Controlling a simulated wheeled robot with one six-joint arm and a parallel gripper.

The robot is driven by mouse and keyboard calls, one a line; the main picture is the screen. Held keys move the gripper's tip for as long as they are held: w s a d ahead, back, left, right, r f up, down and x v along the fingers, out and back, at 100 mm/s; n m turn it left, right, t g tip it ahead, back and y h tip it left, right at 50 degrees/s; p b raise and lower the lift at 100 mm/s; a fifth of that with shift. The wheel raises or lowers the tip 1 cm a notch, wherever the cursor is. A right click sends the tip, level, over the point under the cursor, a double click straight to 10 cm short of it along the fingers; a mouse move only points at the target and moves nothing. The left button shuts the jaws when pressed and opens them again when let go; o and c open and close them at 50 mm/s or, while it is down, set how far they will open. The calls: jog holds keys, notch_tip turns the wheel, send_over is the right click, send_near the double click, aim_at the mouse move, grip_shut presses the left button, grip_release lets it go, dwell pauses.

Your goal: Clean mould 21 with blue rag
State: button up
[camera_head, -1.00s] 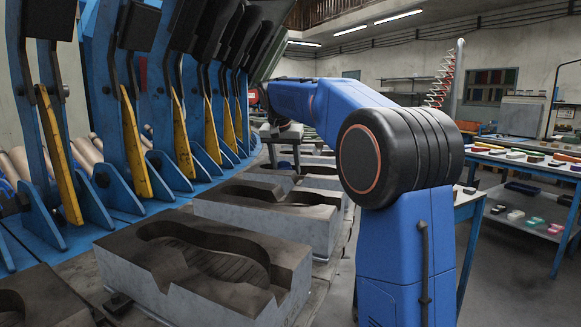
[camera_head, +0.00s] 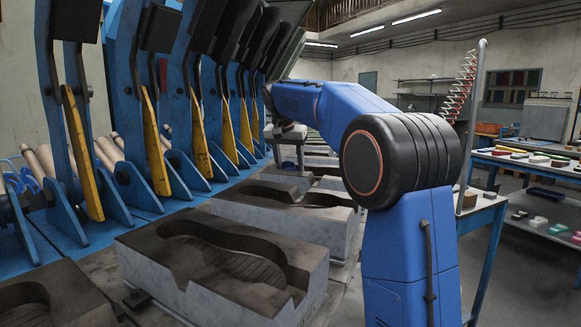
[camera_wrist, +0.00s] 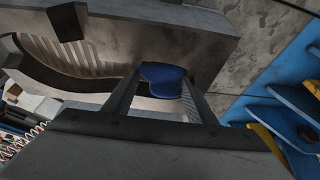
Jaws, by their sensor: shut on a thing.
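My gripper (camera_wrist: 162,92) is shut on the blue rag (camera_wrist: 164,76), which shows as a small dark-blue bundle between the two fingers in the wrist view. The rag is over a grey mould (camera_wrist: 180,38) with a sole-shaped, ribbed cavity. I cannot tell whether the rag touches it. In the head view, several grey moulds lie in a row, the closest whole one (camera_head: 285,295) at the lower middle. No mould number is legible, so I cannot tell which is 21. My arm reaches away over the row; the rag is not visible there.
Blue upright frames with yellow levers (camera_head: 155,140) line the left of the moulds. Wooden rolls (camera_head: 42,160) lie behind them.

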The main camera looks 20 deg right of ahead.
jog(key=shift+s+d+f, duration=0.1)
jog(key=shift+s+d, duration=1.9)
jog(key=shift+d, duration=0.3)
jog(key=shift+s+d, duration=2.2)
jog(key=shift+s+d, duration=1)
jog(key=shift+s, duration=0.2)
jog(key=shift+s+d, duration=1)
jog(key=shift+s, duration=0.2)
jog(key=shift+w+a, duration=1.05)
jog(key=shift+w, duration=0.2)
jog(key=shift+w+a, duration=1)
jog(key=shift+w, duration=0.2)
